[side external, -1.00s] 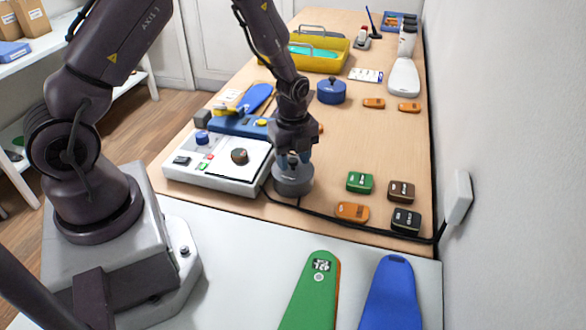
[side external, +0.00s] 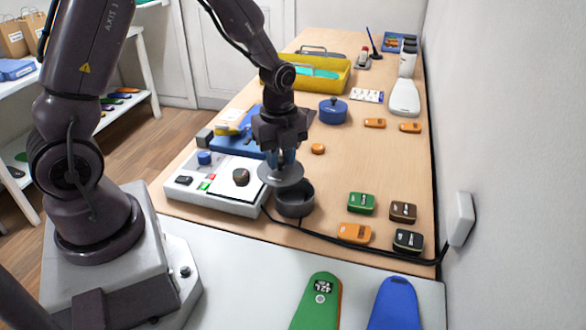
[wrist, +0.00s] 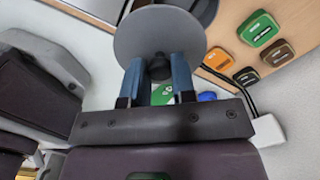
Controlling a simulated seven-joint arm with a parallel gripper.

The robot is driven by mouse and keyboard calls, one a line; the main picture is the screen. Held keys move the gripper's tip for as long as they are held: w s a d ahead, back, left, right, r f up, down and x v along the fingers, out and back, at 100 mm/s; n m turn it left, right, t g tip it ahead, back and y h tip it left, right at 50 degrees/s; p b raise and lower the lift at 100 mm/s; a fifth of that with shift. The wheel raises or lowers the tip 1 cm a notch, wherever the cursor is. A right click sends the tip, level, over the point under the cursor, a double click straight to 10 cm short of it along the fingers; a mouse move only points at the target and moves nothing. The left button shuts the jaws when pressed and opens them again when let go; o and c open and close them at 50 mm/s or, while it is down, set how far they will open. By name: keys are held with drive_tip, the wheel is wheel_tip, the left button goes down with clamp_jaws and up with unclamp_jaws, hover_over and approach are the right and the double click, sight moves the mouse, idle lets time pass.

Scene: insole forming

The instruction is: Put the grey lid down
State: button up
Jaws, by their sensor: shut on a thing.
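The grey lid (side external: 281,174) is a round disc held by its knob, raised off the table. My gripper (side external: 282,156) is shut on the lid's knob from above. The lid also fills the upper middle of the wrist view (wrist: 160,35), between the two blue-grey fingers (wrist: 160,82). The dark grey pot (side external: 295,200) stands open on the table, just below and to the right of the lid. The lid is slightly off to the left of the pot's mouth, near the right edge of the white control box.
The white control box (side external: 222,195) with a dark knob and buttons is left of the pot. Green, brown, orange and black blocks (side external: 361,203) sit to the right. A blue pot (side external: 333,110) stands further back.

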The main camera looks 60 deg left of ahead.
drive_tip(key=s+d+r, duration=0.2)
drive_tip(key=s+r, duration=0.3)
drive_tip(key=s, duration=0.4)
drive_tip(key=shift+n, duration=0.3)
drive_tip(key=w+a+f, duration=0.4)
drive_tip(key=w, duration=0.2)
drive_tip(key=w+a+f, duration=0.4)
drive_tip(key=w, duration=0.2)
drive_tip(key=w+a+f, duration=0.4)
drive_tip(key=w, duration=0.3)
drive_tip(key=shift+a+f, duration=0.15)
drive_tip(key=shift+a, duration=0.15)
drive_tip(key=shift+w+f, duration=0.2)
drive_tip(key=shift+w+a+f, duration=0.1)
drive_tip(key=shift+w+f, duration=0.05)
drive_tip(key=shift+f, duration=0.75)
drive_tip(key=shift+w+a+f, duration=0.1)
drive_tip(key=shift+f, duration=0.75)
drive_tip(key=shift+f, duration=0.1)
drive_tip(key=o, duration=0.9)
